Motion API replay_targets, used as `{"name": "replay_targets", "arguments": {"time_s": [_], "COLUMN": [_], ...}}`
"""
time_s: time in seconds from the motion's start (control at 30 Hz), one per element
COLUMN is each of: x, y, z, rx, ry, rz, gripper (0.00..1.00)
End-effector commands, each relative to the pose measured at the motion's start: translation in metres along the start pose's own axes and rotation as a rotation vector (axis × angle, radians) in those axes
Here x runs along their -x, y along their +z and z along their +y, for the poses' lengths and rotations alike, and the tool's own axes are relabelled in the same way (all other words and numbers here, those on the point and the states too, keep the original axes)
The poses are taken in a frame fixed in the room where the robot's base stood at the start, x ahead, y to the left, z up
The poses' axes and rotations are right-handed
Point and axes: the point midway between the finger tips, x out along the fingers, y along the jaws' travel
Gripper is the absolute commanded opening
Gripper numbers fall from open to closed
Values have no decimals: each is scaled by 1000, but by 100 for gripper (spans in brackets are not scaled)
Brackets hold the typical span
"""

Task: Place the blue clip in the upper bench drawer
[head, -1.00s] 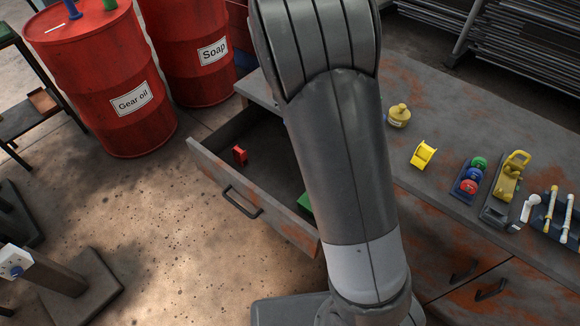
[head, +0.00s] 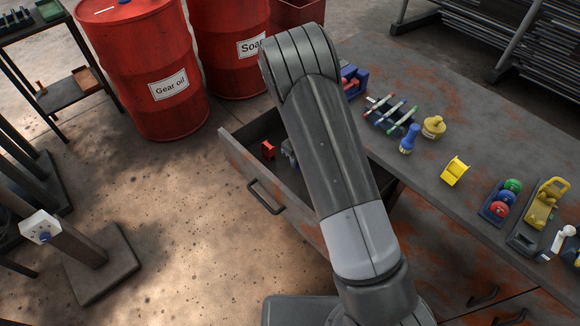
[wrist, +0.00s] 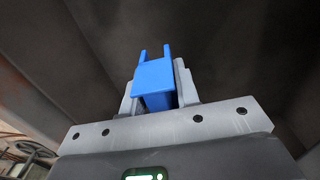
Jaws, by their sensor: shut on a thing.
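The blue clip (wrist: 154,78) is held between the fingers of my gripper (wrist: 157,85), its two prongs pointing away from the palm. In the head view the upper bench drawer (head: 238,160) is pulled open. A small grey part of my gripper (head: 288,152) shows inside the drawer opening, beside my arm. Dark walls surround the clip in the wrist view. I cannot tell whether the clip touches the drawer floor.
A red block (head: 268,150) lies in the drawer. Red drums (head: 150,70) stand behind the drawer. Open floor lies at the front left.

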Motion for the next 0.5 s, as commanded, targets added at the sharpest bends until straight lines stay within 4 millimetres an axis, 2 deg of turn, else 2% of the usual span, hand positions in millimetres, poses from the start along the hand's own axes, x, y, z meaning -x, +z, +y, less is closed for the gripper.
{"name": "replay_targets", "arguments": {"time_s": [0.03, 0.2, 0.37, 0.5], "x": [-8, -22, -28, -45], "y": [10, 31, 36, 35], "z": [7, 19, 22, 22], "rx": [4, 2, 0, -1], "ry": [0, 0, 0, 1], "rz": [1, 1, 1, 2], "gripper": [7, 7, 7, 7]}}
